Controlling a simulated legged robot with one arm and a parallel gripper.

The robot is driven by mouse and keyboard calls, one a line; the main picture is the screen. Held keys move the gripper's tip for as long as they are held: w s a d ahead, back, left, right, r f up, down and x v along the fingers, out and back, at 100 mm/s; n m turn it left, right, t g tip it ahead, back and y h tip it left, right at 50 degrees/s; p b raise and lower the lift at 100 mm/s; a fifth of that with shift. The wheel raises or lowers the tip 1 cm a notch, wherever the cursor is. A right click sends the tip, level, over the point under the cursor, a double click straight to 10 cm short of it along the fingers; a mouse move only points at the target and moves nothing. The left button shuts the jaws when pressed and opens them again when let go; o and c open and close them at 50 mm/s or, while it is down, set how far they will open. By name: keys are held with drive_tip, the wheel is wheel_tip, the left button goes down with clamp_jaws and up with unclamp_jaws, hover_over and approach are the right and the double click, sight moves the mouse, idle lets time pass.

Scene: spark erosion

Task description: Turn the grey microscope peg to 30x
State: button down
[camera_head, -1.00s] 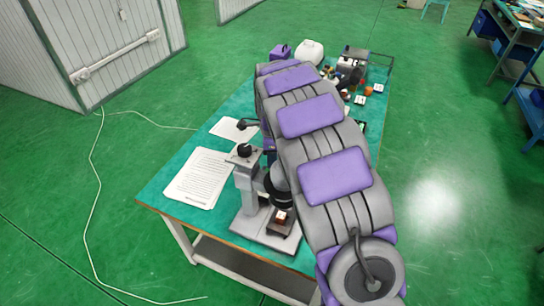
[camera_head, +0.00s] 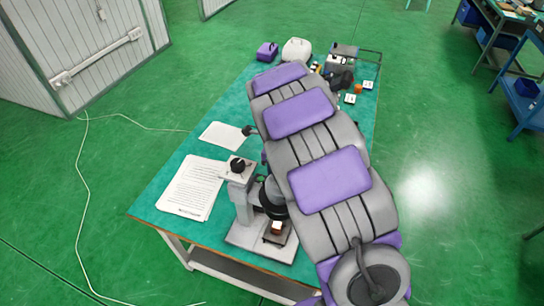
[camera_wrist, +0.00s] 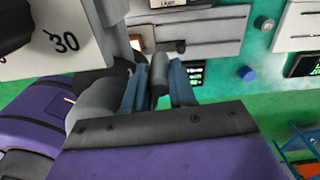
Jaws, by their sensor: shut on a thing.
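The grey microscope (camera_head: 243,205) stands at the near end of the green table, partly behind my arm. It has a dark round eyepiece or lens part (camera_head: 272,198) and a black knob (camera_head: 238,164) on top. In the wrist view, a pale panel with the number 30 (camera_wrist: 65,42) is at the upper left. The grey peg (camera_wrist: 158,76) stands between the two blue-grey fingers of my gripper (camera_wrist: 158,88), which is shut on it. The peg is to the right of the 30 mark. In the head view my arm hides the gripper and peg.
Papers (camera_head: 192,187) lie on the green table (camera_head: 165,195) left of the microscope. A blue cap (camera_wrist: 247,74) shows in the wrist view.

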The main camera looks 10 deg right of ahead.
drive_tip(key=shift+s+d+r+m+p, duration=0.1)
drive_tip(key=shift+s+d+m+p, duration=0.1)
drive_tip(key=shift+d+m+p, duration=0.75)
drive_tip(key=shift+s+d+f+m+p, duration=0.1)
drive_tip(key=shift+s+d+m+p, duration=0.3)
drive_tip(key=shift+m+p, duration=0.85)
drive_tip(key=shift+s+d+r+m+p, duration=0.1)
drive_tip(key=shift+d+m+p, duration=0.75)
drive_tip(key=shift+m+p, duration=0.3)
drive_tip(key=c, duration=1.2)
unclamp_jaws()
drive_tip(key=shift+d, duration=0.1)
wheel_tip(320, 180, up, 17)
